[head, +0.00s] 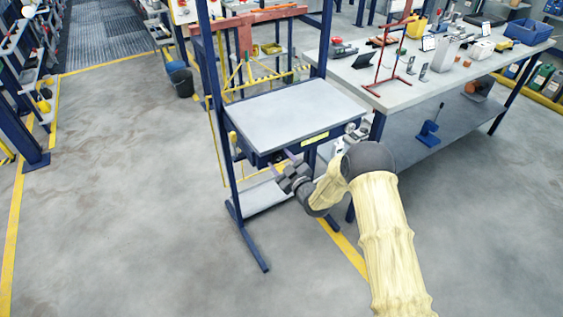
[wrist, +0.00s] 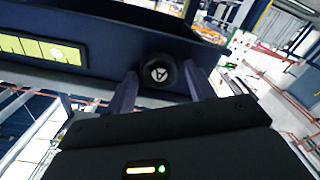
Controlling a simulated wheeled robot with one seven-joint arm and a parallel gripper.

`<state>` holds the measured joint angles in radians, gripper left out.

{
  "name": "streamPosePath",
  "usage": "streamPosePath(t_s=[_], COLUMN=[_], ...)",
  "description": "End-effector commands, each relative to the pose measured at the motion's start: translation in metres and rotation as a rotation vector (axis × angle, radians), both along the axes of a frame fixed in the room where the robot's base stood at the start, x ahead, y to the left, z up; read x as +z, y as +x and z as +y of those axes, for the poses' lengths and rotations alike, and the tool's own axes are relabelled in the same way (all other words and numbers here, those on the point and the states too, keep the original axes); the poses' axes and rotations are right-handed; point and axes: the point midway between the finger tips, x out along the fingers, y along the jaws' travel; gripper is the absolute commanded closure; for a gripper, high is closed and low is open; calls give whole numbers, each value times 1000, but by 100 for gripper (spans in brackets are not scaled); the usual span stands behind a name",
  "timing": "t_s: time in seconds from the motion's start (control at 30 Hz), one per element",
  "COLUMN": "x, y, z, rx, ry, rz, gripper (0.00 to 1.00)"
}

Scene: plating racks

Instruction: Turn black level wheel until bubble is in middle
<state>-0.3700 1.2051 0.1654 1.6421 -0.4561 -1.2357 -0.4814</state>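The black level wheel (wrist: 160,72), with a white mark on its hub, sits on the dark blue front rail in the wrist view. My gripper (wrist: 160,78) is open, with one finger on either side of the wheel; I cannot tell whether they touch it. The yellow-green level vial (wrist: 30,49) is left of the wheel, its left end cut off. A pale round bubble (wrist: 57,53) shows toward its right end. In the head view, my gripper (head: 282,162) is at the front edge of the rack's table, and the vial (head: 315,138) is right of it. I cannot make out the wheel there.
The grey rack table (head: 290,112) stands on blue posts. A workbench (head: 400,93) with tools is close on its right. A black bucket (head: 182,82) stands behind left. The floor left and front is clear.

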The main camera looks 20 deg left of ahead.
Motion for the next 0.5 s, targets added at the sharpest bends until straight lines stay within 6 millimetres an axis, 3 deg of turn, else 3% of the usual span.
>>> streamPosePath(t_s=[0.03, 0.17, 0.5], x=[0, 0, -1], y=[0, 0, 0], z=[0, 0, 0], rx=[0, 0, 0], ry=[0, 0, 19], rz=[0, 0, 23], gripper=[57, 80, 80])
